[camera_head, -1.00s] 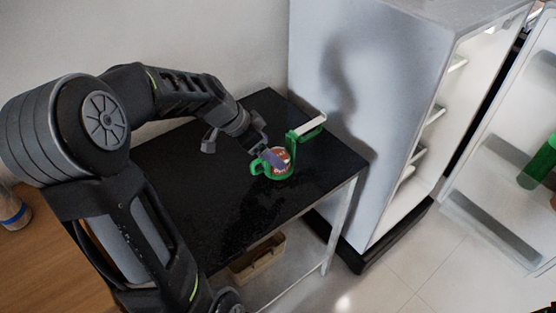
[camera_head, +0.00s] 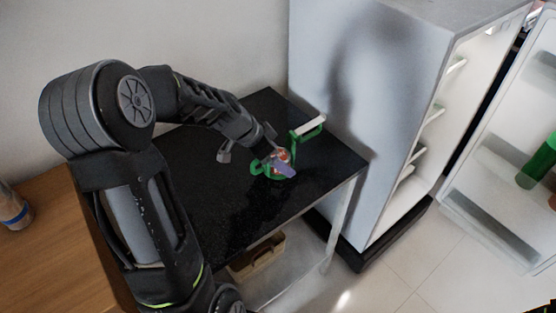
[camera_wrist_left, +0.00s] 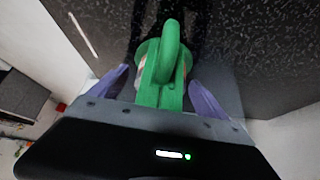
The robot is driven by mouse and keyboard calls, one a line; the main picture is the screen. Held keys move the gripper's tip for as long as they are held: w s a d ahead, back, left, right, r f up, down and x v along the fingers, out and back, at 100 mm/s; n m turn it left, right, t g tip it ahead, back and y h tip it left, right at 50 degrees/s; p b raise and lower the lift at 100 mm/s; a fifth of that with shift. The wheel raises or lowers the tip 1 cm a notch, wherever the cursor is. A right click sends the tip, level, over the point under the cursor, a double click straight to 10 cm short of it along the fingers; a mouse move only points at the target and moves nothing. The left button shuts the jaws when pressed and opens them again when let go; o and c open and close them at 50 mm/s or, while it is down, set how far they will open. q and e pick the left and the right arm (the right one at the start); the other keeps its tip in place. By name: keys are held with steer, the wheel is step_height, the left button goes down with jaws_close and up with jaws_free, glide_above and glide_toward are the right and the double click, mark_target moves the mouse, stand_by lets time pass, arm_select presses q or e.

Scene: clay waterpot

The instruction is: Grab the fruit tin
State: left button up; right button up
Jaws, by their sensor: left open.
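A round red-and-white tin top or label (camera_head: 282,154) shows on the black table, partly hidden by my left gripper. A green piece with a looped handle (camera_head: 257,166) surrounds or adjoins it; I cannot tell whether it is part of the tin. My left gripper (camera_head: 281,166) is open, its purple fingers at the tin. In the left wrist view the green handle (camera_wrist_left: 168,62) rises between the two open fingers of the gripper (camera_wrist_left: 158,76), with no clear contact. A pale, reddish side of the tin (camera_wrist_left: 143,50) shows behind the handle.
A green and white bar-like part (camera_head: 309,129) stands just behind the tin, near the fridge (camera_head: 350,120). The fridge door (camera_head: 505,180) is open at the right. The black table (camera_head: 230,215) is bare in front. A tan box (camera_head: 257,256) sits on the lower shelf.

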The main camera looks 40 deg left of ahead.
arm_select(q)
steer(key=shift+c, duration=0.5)
steer(key=c, duration=1.6)
steer(key=shift+r, duration=0.1)
steer(key=shift+w+a+r, duration=0.1)
steer(key=shift+a+r, duration=0.1)
steer(key=shift+r, duration=0.2)
step_height(320, 180, up, 10)
steer(key=w+a, duration=0.4)
steer(key=a, duration=0.5)
steer(key=w+a+b, duration=0.1)
steer(key=w+a, duration=0.2)
steer(key=a, duration=0.6)
steer(key=shift+w+r, duration=0.25)
steer(key=shift+w, duration=0.1)
